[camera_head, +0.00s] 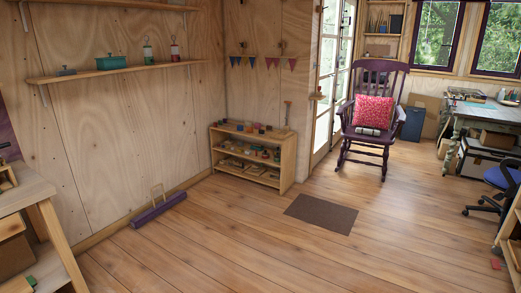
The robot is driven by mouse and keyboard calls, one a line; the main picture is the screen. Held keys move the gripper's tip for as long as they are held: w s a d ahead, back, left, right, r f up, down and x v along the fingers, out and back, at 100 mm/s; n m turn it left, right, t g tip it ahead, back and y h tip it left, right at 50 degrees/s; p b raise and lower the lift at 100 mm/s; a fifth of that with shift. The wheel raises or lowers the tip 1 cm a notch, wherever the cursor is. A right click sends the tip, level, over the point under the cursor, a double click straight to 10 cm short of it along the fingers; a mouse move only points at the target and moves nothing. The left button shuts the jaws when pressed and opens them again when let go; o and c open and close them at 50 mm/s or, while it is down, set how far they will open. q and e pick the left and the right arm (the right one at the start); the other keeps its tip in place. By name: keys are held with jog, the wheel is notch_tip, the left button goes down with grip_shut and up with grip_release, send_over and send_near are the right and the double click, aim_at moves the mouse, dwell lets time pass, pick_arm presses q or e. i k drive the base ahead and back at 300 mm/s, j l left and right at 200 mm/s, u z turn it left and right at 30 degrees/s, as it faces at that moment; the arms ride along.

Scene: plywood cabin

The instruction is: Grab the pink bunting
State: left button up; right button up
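A string of small triangular flags hangs high on the plywood wall at the back, above the low shelf. The pink bunting (292,64) is the right-hand part, with pink and purple-looking flags. To its left hang blue and orange flags (243,61). The flags are small, so how they are fixed to the wall is hard to tell. Neither of my grippers is in view.
A low wooden shelf (245,175) with small items stands below the flags. A dark mat (321,214) lies in front of it. A purple rocking chair (370,105) stands right of the glazed door. A purple item (158,211) lies by the left wall. The middle floor is clear.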

aim_at(292, 60)
jog(key=i, duration=2.75)
jog(key=i+z, duration=0.1)
jog(key=i, duration=0.4)
jog(key=i+j+z, duration=0.1)
jog(key=i, duration=0.4)
jog(key=i+j, duration=0.15)
jog(key=i, duration=0.35)
jog(key=i+j+z, duration=0.15)
jog(key=i, duration=0.35)
